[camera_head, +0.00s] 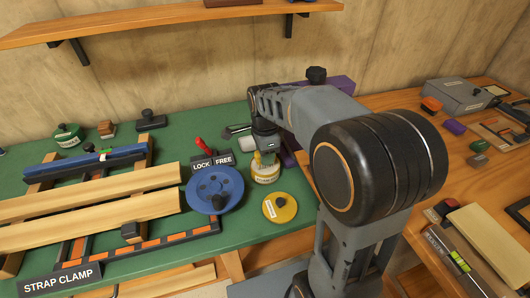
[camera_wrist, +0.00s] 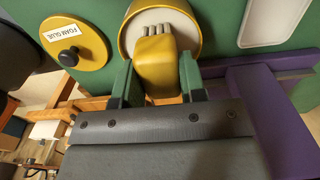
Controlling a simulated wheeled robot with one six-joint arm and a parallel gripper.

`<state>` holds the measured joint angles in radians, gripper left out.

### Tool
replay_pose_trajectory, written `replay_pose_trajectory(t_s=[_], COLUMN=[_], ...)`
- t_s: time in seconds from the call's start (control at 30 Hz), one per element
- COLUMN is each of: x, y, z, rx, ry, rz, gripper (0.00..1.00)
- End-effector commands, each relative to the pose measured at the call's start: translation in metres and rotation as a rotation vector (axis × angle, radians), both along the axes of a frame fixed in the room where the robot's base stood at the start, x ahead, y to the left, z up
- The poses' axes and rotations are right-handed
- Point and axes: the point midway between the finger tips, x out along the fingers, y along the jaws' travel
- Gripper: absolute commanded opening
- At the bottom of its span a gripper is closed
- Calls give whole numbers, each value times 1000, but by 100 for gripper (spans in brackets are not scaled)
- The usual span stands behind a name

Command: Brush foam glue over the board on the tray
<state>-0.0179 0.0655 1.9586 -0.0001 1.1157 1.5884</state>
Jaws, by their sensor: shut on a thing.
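My gripper (camera_head: 265,148) is over the glue pot (camera_head: 265,175), a pale pot with a yellow band and label. In the wrist view, my gripper (camera_wrist: 158,82) has its two green fingers shut on a yellow brush (camera_wrist: 156,70) with pale bristle tips. The brush lies across the opening of the round pot (camera_wrist: 185,22); I cannot tell how deep the bristles are. The yellow lid (camera_head: 279,207), marked FOAM GLUE and black-knobbed, lies beside the pot; it also shows in the wrist view (camera_wrist: 85,30).
A blue wheel (camera_head: 214,187) with a LOCK/FREE sign (camera_head: 212,161) and red lever stands left of the pot. Long wooden strips (camera_head: 90,190) fill the green bench's left. A purple structure (camera_wrist: 260,120) is close to my gripper's right. A wooden bench stands right.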

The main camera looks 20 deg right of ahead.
Motion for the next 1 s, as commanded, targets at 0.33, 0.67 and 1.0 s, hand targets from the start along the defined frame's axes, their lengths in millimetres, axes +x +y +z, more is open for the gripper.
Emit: replay_pose_trajectory(t_s=[0.33, 0.67, 1.0], x=[-1, 0, 0], y=[0, 0, 0], z=[15, 44, 69], rx=[0, 0, 0], ry=[3, 2, 2], rz=[0, 0, 0], gripper=[19, 19, 19])
